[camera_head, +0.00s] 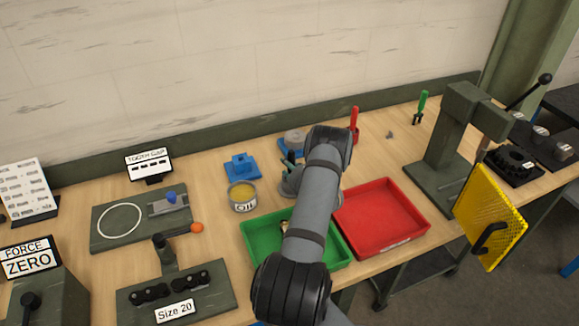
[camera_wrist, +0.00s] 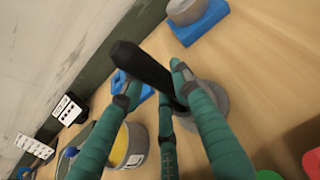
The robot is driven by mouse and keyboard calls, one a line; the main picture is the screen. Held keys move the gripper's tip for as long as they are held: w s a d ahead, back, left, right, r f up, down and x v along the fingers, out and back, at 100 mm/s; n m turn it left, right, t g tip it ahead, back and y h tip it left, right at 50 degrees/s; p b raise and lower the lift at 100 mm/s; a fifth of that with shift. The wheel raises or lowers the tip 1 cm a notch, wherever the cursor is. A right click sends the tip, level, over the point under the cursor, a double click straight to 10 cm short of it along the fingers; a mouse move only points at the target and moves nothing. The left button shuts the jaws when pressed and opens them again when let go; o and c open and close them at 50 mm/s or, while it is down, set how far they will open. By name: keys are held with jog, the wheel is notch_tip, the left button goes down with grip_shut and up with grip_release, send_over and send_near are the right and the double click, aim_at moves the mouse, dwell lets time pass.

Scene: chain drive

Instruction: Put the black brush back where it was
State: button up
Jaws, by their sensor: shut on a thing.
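The black brush (camera_wrist: 145,64) is between the teal fingers of my gripper (camera_wrist: 153,86) in the wrist view. Its thick dark handle slants across the picture, and its lower end is partly hidden by the fingers. My gripper is shut on it. A round grey base (camera_wrist: 212,98) lies below and just right of the fingers in the wrist view; I cannot tell whether the brush touches it. In the head view my arm hides most of the gripper and the brush. The grey base (camera_head: 287,188) shows there only in part, left of my arm.
The oil tin (camera_head: 242,198) stands close left of my gripper. A blue fixture (camera_head: 241,167) and a grey cylinder on a blue base (camera_head: 293,142) are behind. A green tray (camera_head: 259,257) and a red tray (camera_head: 383,216) lie in front. The right rear bench has free room.

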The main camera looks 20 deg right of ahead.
jog(key=o, duration=0.9)
jog(key=shift+f, duration=0.1)
jog(key=shift+s+r, duration=0.15)
jog(key=shift+r, duration=0.1)
jog(key=b+v, duration=0.3)
jog(key=v, duration=0.8)
jog(key=shift+s, duration=0.4)
jog(key=shift+r, duration=0.1)
